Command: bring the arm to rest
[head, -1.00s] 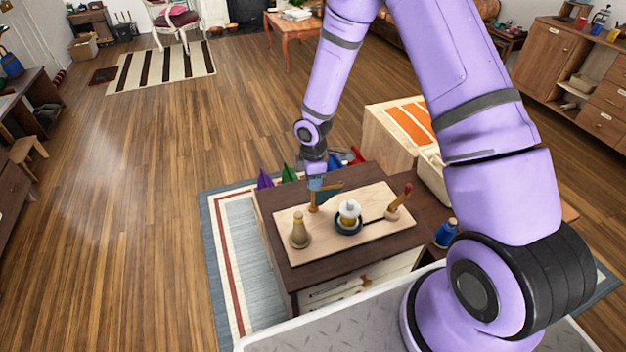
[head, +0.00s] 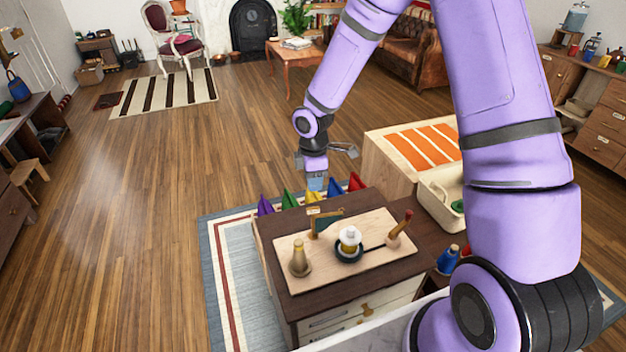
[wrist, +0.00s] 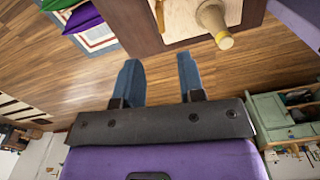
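My arm reaches forward from the lower right in the head view and bends down to my gripper (head: 316,183). The gripper hangs above the far edge of a dark brown cabinet (head: 280,248), clear of the things on it. In the wrist view my gripper (wrist: 160,68) has its two blue fingers apart with only floor between them, so it is open and empty. A light wooden board (head: 345,270) lies on the cabinet. On it stand a tan bottle-like piece (head: 300,258), a white-topped jar (head: 349,240), a red-tipped wooden piece (head: 402,227) and a small green flag-like piece (head: 328,222).
Several coloured pointed pieces, including a purple one (head: 265,206), stand behind the cabinet. A light wooden box with orange stripes (head: 415,148) and a cream bin (head: 440,197) stand to the right. Open wooden floor (head: 180,160) lies to the left.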

